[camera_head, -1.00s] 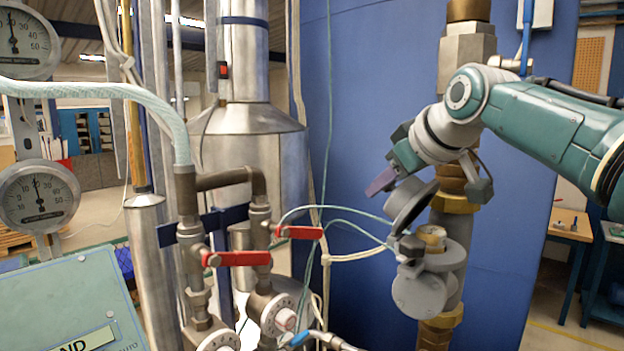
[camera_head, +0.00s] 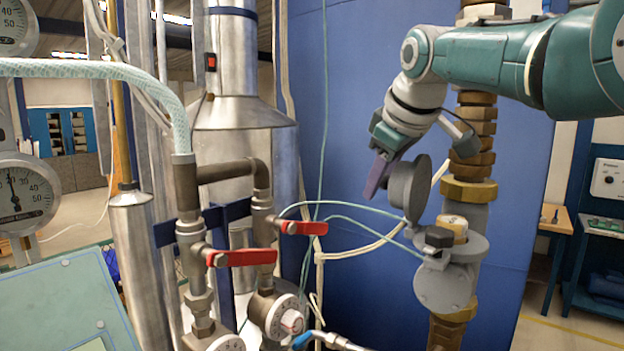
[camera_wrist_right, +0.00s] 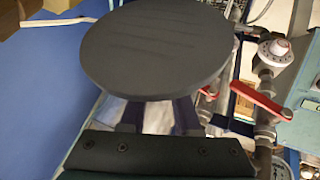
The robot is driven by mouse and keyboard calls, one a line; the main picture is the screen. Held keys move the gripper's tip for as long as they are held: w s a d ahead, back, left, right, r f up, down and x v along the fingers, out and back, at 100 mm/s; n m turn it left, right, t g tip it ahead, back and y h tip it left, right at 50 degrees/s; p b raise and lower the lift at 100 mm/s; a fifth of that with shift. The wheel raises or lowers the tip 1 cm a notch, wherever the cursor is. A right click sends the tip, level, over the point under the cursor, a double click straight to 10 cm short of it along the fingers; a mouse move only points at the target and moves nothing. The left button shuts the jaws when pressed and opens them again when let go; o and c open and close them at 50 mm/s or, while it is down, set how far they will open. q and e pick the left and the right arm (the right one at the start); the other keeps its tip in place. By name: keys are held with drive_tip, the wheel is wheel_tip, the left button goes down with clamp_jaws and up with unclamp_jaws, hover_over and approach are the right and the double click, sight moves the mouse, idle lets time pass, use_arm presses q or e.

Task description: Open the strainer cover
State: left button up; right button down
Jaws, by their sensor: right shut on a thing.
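The strainer cover (camera_head: 408,188) is a grey round lid, standing nearly upright above the left side of the grey strainer body (camera_head: 443,288). Under it, a cream and brass inner part (camera_head: 453,225) is exposed. My right gripper (camera_head: 380,180), with purple fingers, is at the cover's left side. In the right wrist view the cover's broad dark disc (camera_wrist_right: 155,48) fills the top middle, just beyond the fingers (camera_wrist_right: 158,115). The fingers are shut on the cover; the disc hides their tips and the exact contact. My left gripper is not in view.
A brass-fitted vertical pipe (camera_head: 472,150) stands behind the strainer. Thin pale hoses (camera_head: 350,213) cross to its left. Red valve handles (camera_head: 240,258) on metal pipes are at the middle left. The blue panel (camera_head: 345,120) fills the back.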

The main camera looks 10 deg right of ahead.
sight(394, 180)
drive_tip(key=shift+s+a+f, duration=0.15)
drive_tip(key=shift+a+f, duration=0.05)
drive_tip(key=shift+f, duration=0.25)
drive_tip(key=c, duration=0.6)
unclamp_jaws()
drive_tip(key=shift+d+r, duration=0.1)
drive_tip(key=shift+r, duration=0.15)
drive_tip(key=shift+v, duration=0.75)
drive_tip(key=b+v, duration=0.5)
drive_tip(key=v, duration=0.2)
drive_tip(key=shift+s+r, duration=0.35)
drive_tip(key=shift+r, duration=0.15)
